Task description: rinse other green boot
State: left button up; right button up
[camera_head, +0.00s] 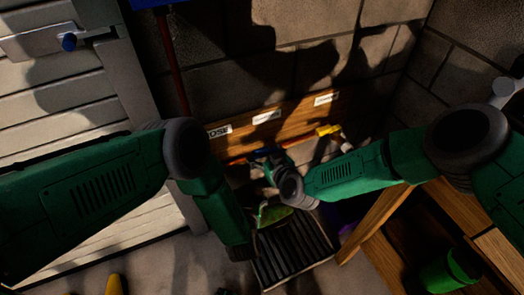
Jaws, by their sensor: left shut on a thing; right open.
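A green boot (273,214) shows as a bright green shape over the dark slatted grate (292,250), just right of my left forearm. My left gripper is mostly hidden behind my own arm, whose dark end (240,252) is beside the grate. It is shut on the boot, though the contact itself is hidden. My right gripper (268,164) is open, above the boot and in front of the labelled wooden board (280,116). A thin red and blue line, perhaps a hose or tool (245,158), runs below the board, close to the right fingers.
A wooden shelf (370,220) stands at right, with a green container or boot (448,272) low in it. A yellow item (114,285) is on the floor at bottom left. A door (50,90) is at left, and a red pole (176,65) leans against the block wall.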

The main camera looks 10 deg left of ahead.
jog(key=shift+x, duration=1.15)
grip_shut()
jog(key=shift+s+d+n+g+y, duration=0.3)
jog(key=shift+d+n+g+y, duration=0.05)
jog(key=shift+n+g+y, duration=0.45)
jog(key=shift+s+d+n+g+y, duration=0.3)
jog(key=shift+n+g+y, duration=0.35)
jog(key=shift+n, duration=0.25)
grip_release()
jog(key=shift+d, duration=0.15)
jog(key=v, duration=1.1)
jog(key=shift+s+d, duration=0.25)
